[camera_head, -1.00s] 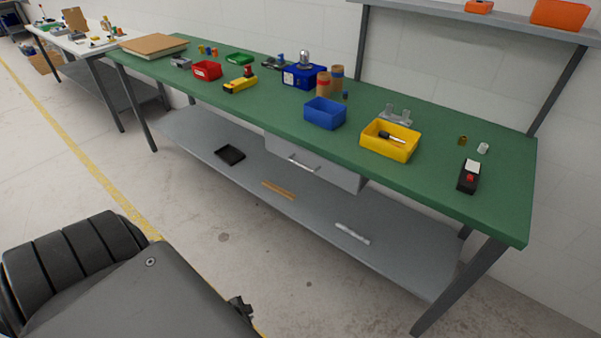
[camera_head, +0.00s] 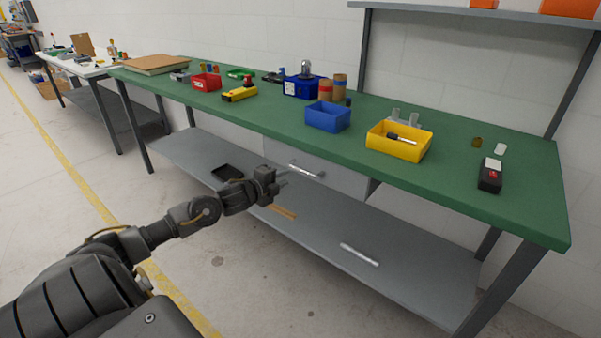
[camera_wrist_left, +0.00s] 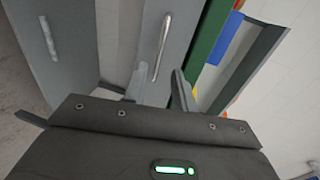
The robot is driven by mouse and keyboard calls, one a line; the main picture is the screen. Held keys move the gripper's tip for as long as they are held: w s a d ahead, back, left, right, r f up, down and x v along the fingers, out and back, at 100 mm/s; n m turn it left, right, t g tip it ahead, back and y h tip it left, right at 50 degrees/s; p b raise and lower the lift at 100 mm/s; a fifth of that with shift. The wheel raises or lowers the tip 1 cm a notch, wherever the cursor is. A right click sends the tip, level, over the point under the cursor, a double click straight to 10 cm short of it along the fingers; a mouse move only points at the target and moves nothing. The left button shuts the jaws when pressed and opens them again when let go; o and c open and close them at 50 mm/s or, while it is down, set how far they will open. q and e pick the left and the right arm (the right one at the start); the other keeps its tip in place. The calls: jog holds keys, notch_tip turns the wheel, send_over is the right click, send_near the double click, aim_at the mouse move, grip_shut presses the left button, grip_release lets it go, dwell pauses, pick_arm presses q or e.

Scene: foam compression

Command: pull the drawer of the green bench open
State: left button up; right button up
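The green bench (camera_head: 450,190) has a grey drawer (camera_head: 345,180) under its front edge, and the drawer looks closed. A silver bar handle (camera_head: 307,171) runs along the drawer front. My left gripper (camera_head: 283,176) is just left of the handle and in front of the drawer. In the left wrist view my two fingers (camera_wrist_left: 160,88) are apart with nothing between them. The handle (camera_wrist_left: 161,47) shows ahead of the gap between them, and I cannot tell whether they touch it. My right gripper is not in view.
A grey lower shelf (camera_head: 400,262) holds a black tray (camera_head: 227,172), a wooden strip and a light metal bar (camera_head: 359,254). Blue (camera_head: 328,117) and yellow bins (camera_head: 398,146) stand on the benchtop above the drawer. The floor in front is clear.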

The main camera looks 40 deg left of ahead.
aim_at(301, 170)
pick_arm(q)
jog(key=x, duration=0.9)
jog(key=shift+w+f, duration=0.1)
jog(key=shift+w, duration=0.2)
jog(key=shift+c, duration=0.2)
grip_shut()
